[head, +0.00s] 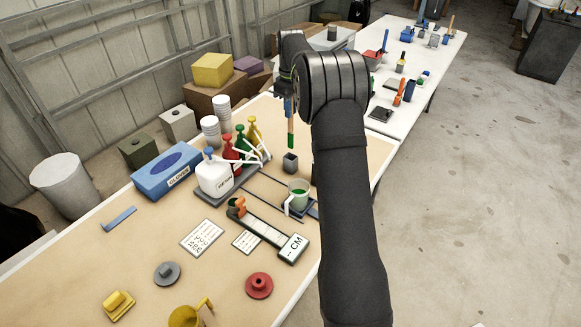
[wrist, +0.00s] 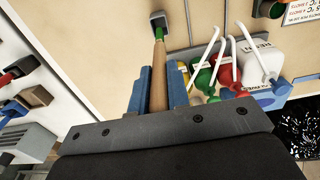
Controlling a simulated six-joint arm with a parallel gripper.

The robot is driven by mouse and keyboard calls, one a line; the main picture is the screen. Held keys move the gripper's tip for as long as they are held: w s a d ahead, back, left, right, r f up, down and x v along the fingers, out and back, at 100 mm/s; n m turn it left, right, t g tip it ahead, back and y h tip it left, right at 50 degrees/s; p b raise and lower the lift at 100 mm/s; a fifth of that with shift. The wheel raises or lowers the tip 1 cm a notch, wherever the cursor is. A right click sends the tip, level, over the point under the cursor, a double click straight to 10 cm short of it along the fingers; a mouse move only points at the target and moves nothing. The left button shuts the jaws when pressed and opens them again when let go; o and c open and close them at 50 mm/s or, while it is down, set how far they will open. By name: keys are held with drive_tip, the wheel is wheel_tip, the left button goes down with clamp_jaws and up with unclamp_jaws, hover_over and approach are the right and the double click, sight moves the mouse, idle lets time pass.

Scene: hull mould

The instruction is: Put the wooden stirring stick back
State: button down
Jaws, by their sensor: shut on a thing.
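The wooden stirring stick (head: 291,132) hangs close to upright in my gripper (head: 289,108), with its green-coated end pointing down. In the wrist view my gripper (wrist: 158,84) has its two blue fingers shut on the stick's pale shaft (wrist: 158,72). A small dark grey square holder (head: 290,163) stands on the table just below the green end. The head view shows a small gap between them. In the wrist view the green end overlaps the holder (wrist: 157,17). A white mug with green liquid (head: 298,196) stands near the holder.
Pump bottles (head: 214,176) in white, red, green and yellow stand in a tray left of the holder, their spouts reaching toward it.

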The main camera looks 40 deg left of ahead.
sight(290, 132)
wheel_tip(290, 132, down, 10)
drive_tip(key=shift+w+a+f, duration=0.1)
idle(0.4)
drive_tip(key=shift+f, duration=0.1)
drive_tip(key=c, duration=1.4)
unclamp_jaws()
drive_tip(key=shift+o, duration=0.2)
wheel_tip(290, 132, up, 12)
drive_tip(key=shift+f, duration=3.75)
